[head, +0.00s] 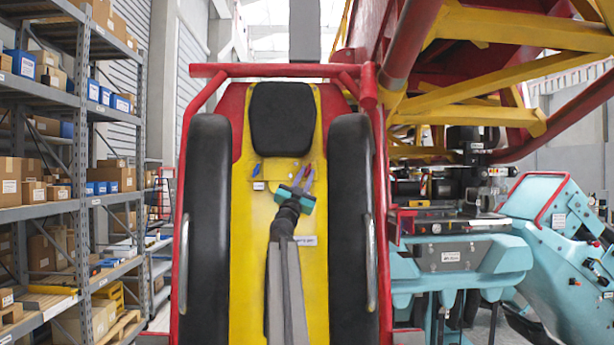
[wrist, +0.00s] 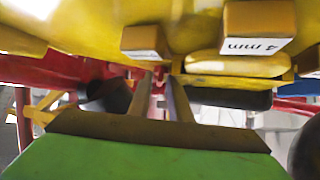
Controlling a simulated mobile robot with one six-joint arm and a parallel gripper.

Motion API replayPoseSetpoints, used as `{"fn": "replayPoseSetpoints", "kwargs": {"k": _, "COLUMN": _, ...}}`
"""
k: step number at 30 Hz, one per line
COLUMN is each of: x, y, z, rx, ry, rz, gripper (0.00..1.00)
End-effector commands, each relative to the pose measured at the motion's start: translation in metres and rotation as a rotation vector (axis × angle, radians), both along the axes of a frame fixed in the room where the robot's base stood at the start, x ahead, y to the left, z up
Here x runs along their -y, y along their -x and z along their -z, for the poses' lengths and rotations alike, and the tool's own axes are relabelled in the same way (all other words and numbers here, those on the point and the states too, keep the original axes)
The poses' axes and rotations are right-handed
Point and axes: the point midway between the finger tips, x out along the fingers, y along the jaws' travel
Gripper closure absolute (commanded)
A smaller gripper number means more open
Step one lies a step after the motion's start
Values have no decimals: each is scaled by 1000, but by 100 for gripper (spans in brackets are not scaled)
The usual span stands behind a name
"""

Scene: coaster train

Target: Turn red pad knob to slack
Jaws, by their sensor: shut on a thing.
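My gripper (head: 303,175) is at the yellow seat back, just below the black headrest pad (head: 283,119) and right of its middle. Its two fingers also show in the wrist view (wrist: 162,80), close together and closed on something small. A bit of red (wrist: 159,78) shows between the fingertips, which fits the red pad knob, but the fingers hide most of it. Which way the knob is turned cannot be seen. A blue knob (head: 256,170) sits on the left side of the same panel, apart from my gripper.
Black side pads (head: 207,220) and a red frame (head: 270,71) flank the seat. Shelves with boxes (head: 60,190) stand left; a light-blue machine (head: 460,255) stands right.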

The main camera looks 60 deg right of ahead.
Motion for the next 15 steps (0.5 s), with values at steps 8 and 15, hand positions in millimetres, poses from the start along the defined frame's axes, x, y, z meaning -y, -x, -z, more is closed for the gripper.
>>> {"fn": "replayPoseSetpoints", "kwargs": {"k": 8, "x": -1, "y": -1, "z": -4, "rx": 6, "ry": -3, "rz": 2, "gripper": 100}}
{"fn": "replayPoseSetpoints", "kwargs": {"k": 15, "x": -1, "y": -1, "z": -2, "rx": 5, "ry": -5, "rz": 1, "gripper": 74}}
